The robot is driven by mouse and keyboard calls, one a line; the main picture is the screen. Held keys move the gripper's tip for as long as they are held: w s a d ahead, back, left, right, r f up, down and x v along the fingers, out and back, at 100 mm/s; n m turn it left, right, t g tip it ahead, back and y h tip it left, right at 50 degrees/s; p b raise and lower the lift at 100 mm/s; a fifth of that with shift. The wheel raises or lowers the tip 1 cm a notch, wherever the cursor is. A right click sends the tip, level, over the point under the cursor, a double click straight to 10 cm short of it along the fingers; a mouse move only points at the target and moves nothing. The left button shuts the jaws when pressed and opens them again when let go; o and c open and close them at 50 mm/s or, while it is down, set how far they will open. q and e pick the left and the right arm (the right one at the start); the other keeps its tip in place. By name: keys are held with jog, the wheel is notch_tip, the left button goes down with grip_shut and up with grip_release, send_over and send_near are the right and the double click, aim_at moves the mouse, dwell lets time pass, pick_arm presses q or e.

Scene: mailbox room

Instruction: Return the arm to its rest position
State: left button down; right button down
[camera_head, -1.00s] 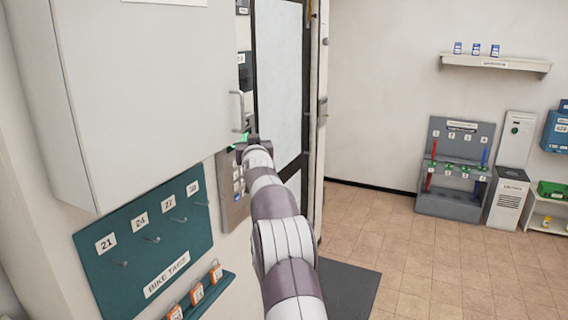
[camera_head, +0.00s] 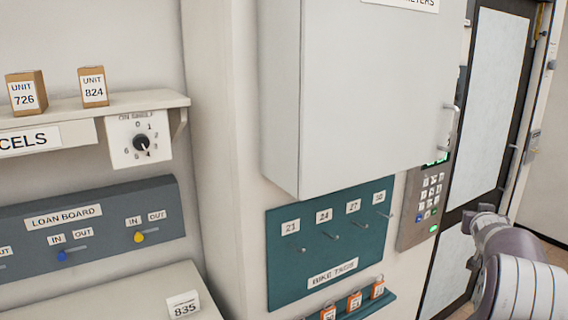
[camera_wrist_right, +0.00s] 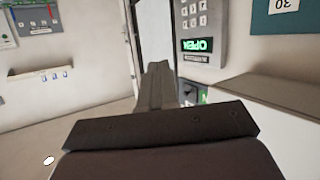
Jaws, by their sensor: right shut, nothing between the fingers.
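My right arm (camera_head: 515,270) comes in at the lower right of the head view, in front of the dark-framed door and to the right of the keypad. In the right wrist view my right gripper (camera_wrist_right: 158,85) is shut and empty, its fingers together and pointing away from the camera. It looks clear of any surface. My left gripper is not in view.
A keypad panel (camera_head: 425,205) with green lights is on the wall left of the arm; its upside-down OPEN display (camera_wrist_right: 197,45) shows in the wrist view. A white cabinet (camera_head: 365,90) juts out above a teal key board (camera_head: 290,265). A dark-framed door (camera_head: 492,110) stands right.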

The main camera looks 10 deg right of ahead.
jog(key=s+a+f+n+g+y+b, duration=0.1)
jog(key=s+a+f+g+y, duration=0.25)
jog(key=a+f, duration=0.6)
jog(key=s+a+f+n+g+y+b, duration=0.1)
jog(key=s+a+f+g+y, duration=0.1)
jog(key=s+a+f, duration=0.5)
jog(key=s+a+f+n+g+y, duration=0.1)
jog(key=s+a+f, duration=0.2)
jog(key=a, duration=0.6)
jog(key=s+a+f+n+g+y+b, duration=0.1)
jog(key=s+a+f+n, duration=0.1)
jog(key=s+a, duration=0.5)
jog(key=s+a+f+n+g+y+b, duration=0.1)
jog(key=s+a+f, duration=0.3)
jog(key=a, duration=0.7)
jog(key=shift+s+a+n+g+y, duration=0.25)
jog(key=shift+s+n+g+y, duration=0.1)
jog(key=shift+s+n+g, duration=0.3)
jog(key=shift+s, duration=0.1)
